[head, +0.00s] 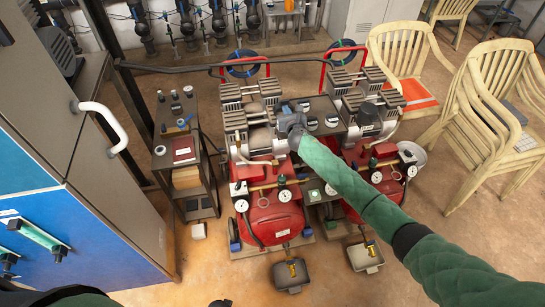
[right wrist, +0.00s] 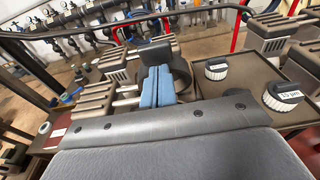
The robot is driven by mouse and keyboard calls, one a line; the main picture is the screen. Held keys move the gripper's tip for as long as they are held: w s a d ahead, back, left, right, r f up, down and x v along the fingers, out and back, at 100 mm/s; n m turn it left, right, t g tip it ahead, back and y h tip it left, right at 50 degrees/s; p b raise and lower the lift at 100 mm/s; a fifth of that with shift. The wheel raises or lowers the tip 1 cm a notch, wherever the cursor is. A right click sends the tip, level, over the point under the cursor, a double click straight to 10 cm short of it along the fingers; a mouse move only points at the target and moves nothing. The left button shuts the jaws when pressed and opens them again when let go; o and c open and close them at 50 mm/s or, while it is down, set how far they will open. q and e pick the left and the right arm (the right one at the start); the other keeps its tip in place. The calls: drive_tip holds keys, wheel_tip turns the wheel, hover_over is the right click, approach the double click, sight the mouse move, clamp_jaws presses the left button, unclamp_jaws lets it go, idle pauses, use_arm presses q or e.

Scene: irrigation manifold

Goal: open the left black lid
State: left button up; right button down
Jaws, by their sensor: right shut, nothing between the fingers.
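Two red compressors stand side by side; the left compressor (head: 268,215) has a motor and grey finned heads on top. In the right wrist view a dark round black lid (right wrist: 181,72) with an upright black block (right wrist: 154,51) lies just beyond my fingers, which partly hide it. I cannot tell whether it is open. My right gripper (head: 281,108) reaches over the left compressor's top; its blue fingers (right wrist: 157,86) are shut and empty, close to the lid. Contact is unclear. A similar black round part (head: 367,121) is on the right compressor. At the bottom edge, a small dark piece (head: 220,303) may be my left gripper.
A dark panel with white, black-topped knobs (right wrist: 217,69) sits right of the fingers. A black rail (head: 180,69) runs behind the compressors. A narrow cart (head: 186,160) stands left, cream chairs (head: 480,110) right. Grey trays (head: 290,274) lie on the floor in front.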

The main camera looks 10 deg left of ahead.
drive_tip(key=shift+w+a+r, duration=0.1)
drive_tip(key=shift+w, duration=0.15)
drive_tip(key=shift+b+x, duration=0.4)
drive_tip(key=shift+x, duration=0.45)
drive_tip(key=shift+s+d+r+p, duration=0.15)
drive_tip(key=shift+s+r+p, duration=0.05)
drive_tip(key=shift+s+p, duration=0.25)
drive_tip(key=shift+s+d+r+p, duration=0.15)
drive_tip(key=shift+s+r+p, duration=0.15)
drive_tip(key=shift+s, duration=0.2)
drive_tip(key=p+v, duration=0.5)
drive_tip(key=v, duration=0.4)
idle(0.5)
